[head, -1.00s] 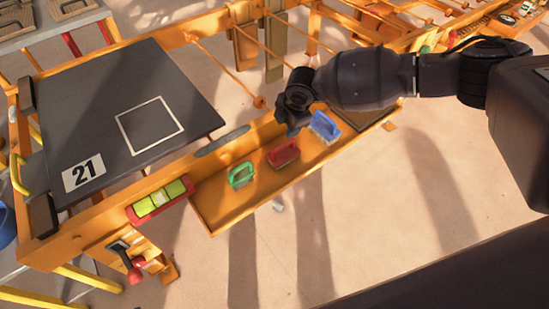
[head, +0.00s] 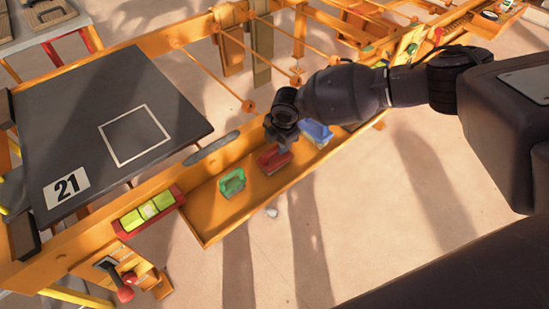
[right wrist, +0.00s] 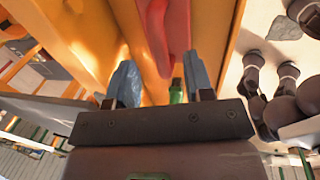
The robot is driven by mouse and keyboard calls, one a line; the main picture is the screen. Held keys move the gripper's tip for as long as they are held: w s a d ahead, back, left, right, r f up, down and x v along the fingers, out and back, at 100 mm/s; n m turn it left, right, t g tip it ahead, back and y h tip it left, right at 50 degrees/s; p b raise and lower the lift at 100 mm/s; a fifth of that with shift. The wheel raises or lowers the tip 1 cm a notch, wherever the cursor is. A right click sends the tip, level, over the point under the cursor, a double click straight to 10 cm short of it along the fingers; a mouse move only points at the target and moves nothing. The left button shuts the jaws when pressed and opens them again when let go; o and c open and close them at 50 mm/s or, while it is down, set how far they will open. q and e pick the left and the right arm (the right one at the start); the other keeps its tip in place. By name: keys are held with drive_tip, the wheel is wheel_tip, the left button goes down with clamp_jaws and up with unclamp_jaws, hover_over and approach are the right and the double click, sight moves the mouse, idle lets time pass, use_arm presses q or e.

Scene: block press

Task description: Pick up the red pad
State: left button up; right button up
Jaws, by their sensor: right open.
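The red pad (head: 270,164) lies in the orange tray (head: 206,222), between the green pad (head: 232,183) and the blue pad (head: 317,132). My right gripper (head: 280,147) is over the red pad in the head view and hides part of it. In the right wrist view its two blue-grey fingers (right wrist: 158,80) are apart, with the red pad (right wrist: 165,35) showing ahead between them. I see no clear contact between fingers and pad. My left gripper is not in view.
A dark board (head: 70,125) with a white square outline and the number 21 is at the left. A red holder with yellow-green blocks (head: 148,210) sits by the tray's left end. Orange rods run behind. A small grey piece (head: 271,212) lies on the floor.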

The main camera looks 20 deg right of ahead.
sight(277, 146)
drive_tip(key=f, duration=0.2)
drive_tip(key=w+f+b, duration=0.1)
drive_tip(key=f, duration=0.1)
drive_tip(key=shift+f, duration=0.25)
drive_tip(key=shift+r, duration=0.2)
clamp_jaws()
wheel_tip(277, 146, up, 20)
drive_tip(key=p, duration=0.4)
